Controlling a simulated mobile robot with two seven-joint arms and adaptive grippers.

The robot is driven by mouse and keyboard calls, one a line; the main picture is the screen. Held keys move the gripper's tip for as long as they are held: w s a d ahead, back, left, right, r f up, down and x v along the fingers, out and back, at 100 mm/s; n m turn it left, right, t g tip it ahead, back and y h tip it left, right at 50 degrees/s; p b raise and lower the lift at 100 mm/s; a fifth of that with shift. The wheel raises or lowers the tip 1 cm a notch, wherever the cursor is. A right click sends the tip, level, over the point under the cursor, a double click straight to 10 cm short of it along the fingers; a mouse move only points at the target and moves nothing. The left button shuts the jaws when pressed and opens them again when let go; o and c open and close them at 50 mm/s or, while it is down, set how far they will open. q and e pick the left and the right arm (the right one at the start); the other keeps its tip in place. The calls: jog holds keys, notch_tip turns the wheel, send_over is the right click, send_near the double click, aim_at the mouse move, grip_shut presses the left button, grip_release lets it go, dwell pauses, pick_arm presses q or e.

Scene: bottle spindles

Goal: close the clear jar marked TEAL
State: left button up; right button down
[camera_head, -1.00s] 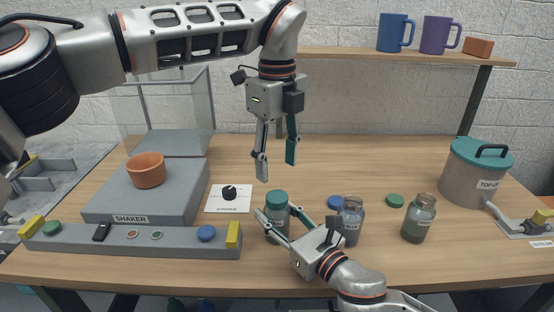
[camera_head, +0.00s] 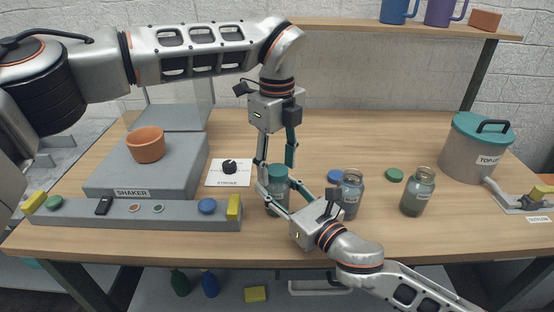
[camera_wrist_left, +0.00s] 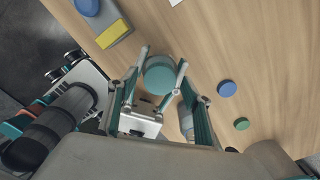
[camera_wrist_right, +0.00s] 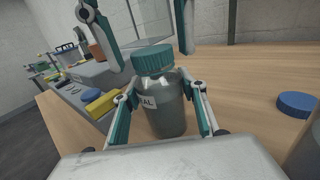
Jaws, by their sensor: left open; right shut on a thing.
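The clear jar (camera_head: 276,202) stands upright on the table with a teal lid (camera_head: 276,173) on its mouth. In the right wrist view its label ends in "AL" (camera_wrist_right: 148,102), and the teal lid (camera_wrist_right: 153,58) sits on top. My right gripper (camera_head: 279,203) is shut on the jar's body from the right front. My left gripper (camera_head: 274,170) points down from above, open, its fingers on either side of the lid. In the left wrist view the lid (camera_wrist_left: 159,75) lies between the open fingertips; I cannot tell whether they touch it.
Two more open jars, one (camera_head: 350,194) close right of my right gripper and another (camera_head: 418,191), stand nearby. A blue lid (camera_head: 335,176) and green lid (camera_head: 394,175) lie behind them. The shaker (camera_head: 150,170) is left, a grey pot (camera_head: 474,150) right.

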pick_arm(q)
jog(key=c, duration=1.2)
jog(key=m, duration=0.7)
jog(key=shift+m, duration=0.3)
jog(key=m, duration=1.3)
jog(key=shift+m, duration=0.3)
jog(key=o, duration=1.2)
